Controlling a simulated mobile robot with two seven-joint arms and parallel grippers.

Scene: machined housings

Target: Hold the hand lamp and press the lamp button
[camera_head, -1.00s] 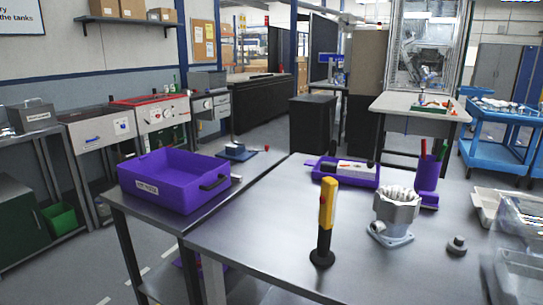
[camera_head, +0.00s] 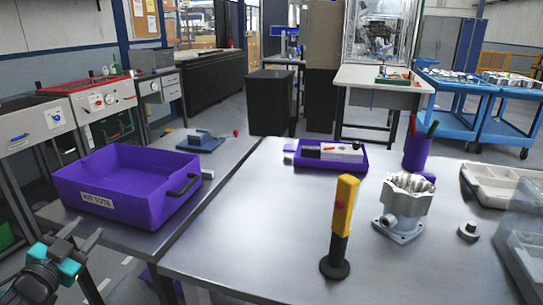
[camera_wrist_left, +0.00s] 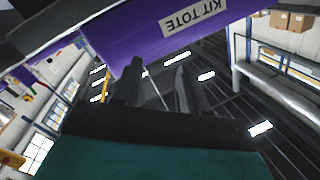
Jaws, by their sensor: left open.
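The hand lamp (camera_head: 342,228) stands upright on the grey metal table, with a yellow upper body and a black handle and round base. A small red button (camera_head: 340,205) shows on the yellow part's side. My left gripper (camera_head: 78,232) is open and empty at the lower left of the head view, in front of the purple tote and well left of the lamp. Its dark fingers (camera_wrist_left: 160,88) show apart in the left wrist view, with nothing between them. The lamp cannot be made out for sure in the left wrist view. My right gripper is in neither view.
A purple kit tote (camera_head: 97,209) sits on the left table; it also shows in the left wrist view (camera_wrist_left: 135,45). A machined housing (camera_head: 402,210), a dark knob-like part (camera_head: 468,231) and pale trays (camera_head: 500,186) lie right of the lamp. Bare tabletop lies left of the lamp.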

